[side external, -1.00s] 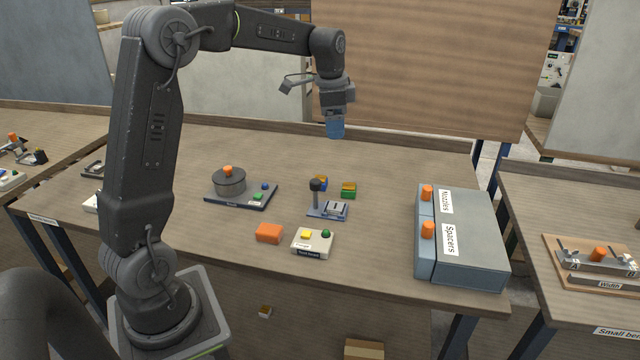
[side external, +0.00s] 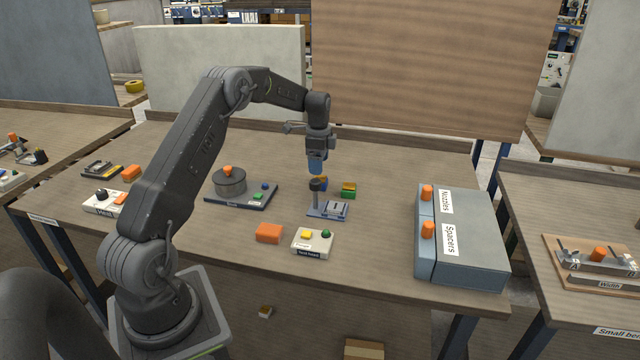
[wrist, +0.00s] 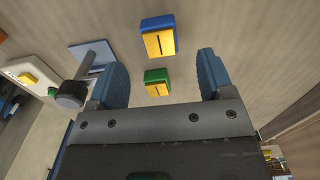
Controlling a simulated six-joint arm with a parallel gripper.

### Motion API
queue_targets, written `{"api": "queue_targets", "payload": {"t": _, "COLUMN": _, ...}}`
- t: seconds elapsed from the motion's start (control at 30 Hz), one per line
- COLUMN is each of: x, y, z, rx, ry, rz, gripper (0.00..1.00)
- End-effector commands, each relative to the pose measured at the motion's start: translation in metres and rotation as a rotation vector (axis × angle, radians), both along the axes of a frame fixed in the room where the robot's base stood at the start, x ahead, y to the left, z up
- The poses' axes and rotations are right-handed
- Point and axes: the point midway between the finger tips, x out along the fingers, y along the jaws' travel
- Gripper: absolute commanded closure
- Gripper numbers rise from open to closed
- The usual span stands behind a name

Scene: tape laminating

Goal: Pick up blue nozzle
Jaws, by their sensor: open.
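The blue nozzle is a small blue block with a yellow face. In the wrist view the blue nozzle (wrist: 158,36) lies on the table above the fingertips, near the top of the picture. In the side view the blue nozzle (side external: 323,183) is partly hidden behind the dark post. A green nozzle with a yellow face (side external: 348,190) lies beside it; the wrist view shows the green nozzle (wrist: 157,82) in the gap between the fingers. My gripper (side external: 316,172) points down above the table, near the blue nozzle. Its blue fingers are apart and empty.
A small stand with a dark round-topped post (side external: 316,186) is close in front of the nozzles. A button box (side external: 313,243) and an orange block (side external: 269,233) lie nearer. A grey drawer unit (side external: 470,245) stands right. The table behind the nozzles is clear.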

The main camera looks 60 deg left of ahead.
Motion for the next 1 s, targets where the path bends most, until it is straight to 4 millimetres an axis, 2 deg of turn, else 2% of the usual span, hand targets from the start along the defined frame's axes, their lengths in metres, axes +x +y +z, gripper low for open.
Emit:
{"api": "queue_targets", "payload": {"t": 0.2, "x": 0.000, "y": -0.001, "z": -0.015, "rx": -0.001, "ry": 0.001, "rz": 0.000, "gripper": 0.26}}
{"api": "queue_targets", "payload": {"t": 0.5, "x": 0.002, "y": -0.003, "z": -0.056, "rx": -0.001, "ry": 0.000, "rz": 0.001, "gripper": 0.26}}
{"api": "queue_targets", "payload": {"t": 0.8, "x": 0.002, "y": -0.003, "z": -0.061, "rx": -0.001, "ry": -0.001, "rz": 0.000, "gripper": 0.26}}
{"api": "queue_targets", "payload": {"t": 1.0, "x": 0.002, "y": -0.003, "z": -0.060, "rx": 0.000, "ry": -0.001, "rz": 0.000, "gripper": 0.44}}
